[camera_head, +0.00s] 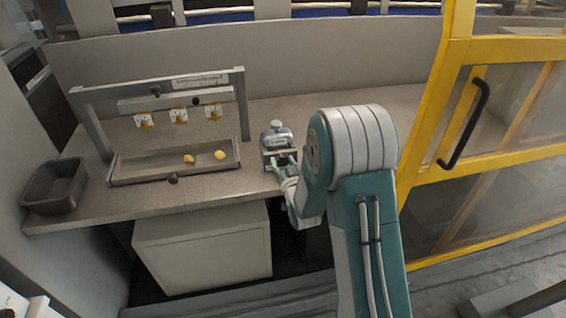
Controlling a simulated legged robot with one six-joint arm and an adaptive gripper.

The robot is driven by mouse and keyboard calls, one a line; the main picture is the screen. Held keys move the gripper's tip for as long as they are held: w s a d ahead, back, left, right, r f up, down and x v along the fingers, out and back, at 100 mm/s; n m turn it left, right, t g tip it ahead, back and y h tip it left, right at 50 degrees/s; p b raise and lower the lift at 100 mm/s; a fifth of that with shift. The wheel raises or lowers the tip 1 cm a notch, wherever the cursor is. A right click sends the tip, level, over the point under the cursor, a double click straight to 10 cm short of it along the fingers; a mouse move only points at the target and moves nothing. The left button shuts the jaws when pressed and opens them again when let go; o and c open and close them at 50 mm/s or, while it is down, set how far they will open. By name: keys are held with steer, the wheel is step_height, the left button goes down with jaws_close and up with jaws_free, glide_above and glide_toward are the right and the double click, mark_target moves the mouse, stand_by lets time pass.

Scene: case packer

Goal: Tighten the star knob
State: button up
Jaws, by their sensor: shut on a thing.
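My gripper (283,163) is at the front of a small grey metal unit (274,138) with a rounded knob (277,124) on top. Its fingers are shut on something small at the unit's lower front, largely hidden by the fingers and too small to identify. A dark knob (195,100) sits on the crossbar of the grey frame to the left, apart from my gripper. Another dark knob (173,179) is at the front edge of the tray below. I cannot tell which of these is the star knob.
The grey frame (243,105) carries several hanging pieces above a shallow tray (150,172) holding two yellow pieces (220,154). A dark bin (57,188) stands at the bench's left end. A yellow-framed door (438,120) with a black handle (466,124) stands at the right, close to my arm.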

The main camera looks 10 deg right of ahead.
steer(key=m, duration=0.7)
steer(key=shift+a, duration=0.1)
steer(key=m, duration=0.4)
steer(key=shift+t+h, duration=0.3)
steer(key=m, duration=0.8)
steer(key=shift+h, duration=0.4)
steer(key=m, duration=0.3)
steer(key=shift+m, duration=0.4)
steer(key=m, duration=0.6)
steer(key=shift+f+h, duration=0.1)
steer(key=shift+h, duration=0.2)
steer(key=shift+s+m, duration=0.1)
steer(key=shift+m, duration=0.2)
steer(key=shift+f, duration=0.1)
